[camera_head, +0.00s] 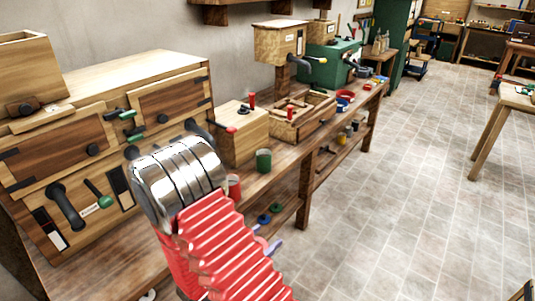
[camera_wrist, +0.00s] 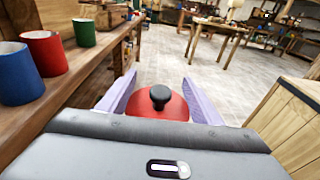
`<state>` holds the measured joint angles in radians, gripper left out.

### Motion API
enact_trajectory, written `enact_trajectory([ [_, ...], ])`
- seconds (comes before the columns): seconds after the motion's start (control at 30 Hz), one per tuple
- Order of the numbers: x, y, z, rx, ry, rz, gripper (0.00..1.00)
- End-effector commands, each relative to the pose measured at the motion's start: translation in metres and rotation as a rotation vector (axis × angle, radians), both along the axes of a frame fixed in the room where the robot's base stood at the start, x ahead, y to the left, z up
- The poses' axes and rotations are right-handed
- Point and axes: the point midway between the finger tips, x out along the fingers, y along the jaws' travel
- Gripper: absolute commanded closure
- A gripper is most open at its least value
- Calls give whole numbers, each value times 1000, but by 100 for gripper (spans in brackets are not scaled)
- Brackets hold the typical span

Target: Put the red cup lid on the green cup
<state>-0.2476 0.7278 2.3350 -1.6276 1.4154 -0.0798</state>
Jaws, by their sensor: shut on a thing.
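The green cup (camera_head: 263,160) stands upright on the long wooden bench, near its front edge. It also shows in the wrist view (camera_wrist: 84,32) at the upper left, beside the red cup. The red lid (camera_wrist: 158,104) with a black knob is between the two purple fingers of my gripper (camera_wrist: 158,92), which is shut on it. The lid is held out in front of the bench, apart from the green cup. In the head view a purple fingertip (camera_head: 273,247) shows below the bench front; the held lid is hidden there behind my arm.
The red cup (camera_wrist: 44,54) and a blue cup (camera_wrist: 18,72) stand on the bench (camera_wrist: 60,100) in a row with the green cup. A green lid (camera_head: 264,219) and a blue lid (camera_head: 276,207) lie on the lower shelf. A wooden crate (camera_wrist: 290,115) is at the right. The tiled floor is open.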

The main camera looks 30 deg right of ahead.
Motion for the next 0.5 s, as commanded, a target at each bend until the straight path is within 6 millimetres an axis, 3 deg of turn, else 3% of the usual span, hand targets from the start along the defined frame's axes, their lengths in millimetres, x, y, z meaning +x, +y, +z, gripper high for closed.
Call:
enact_trajectory([
  [0.3, 66, 86, -4, 1, 2, 454, 67],
  [0.5, 87, 141, -9, 0, 1, 683, 67],
])
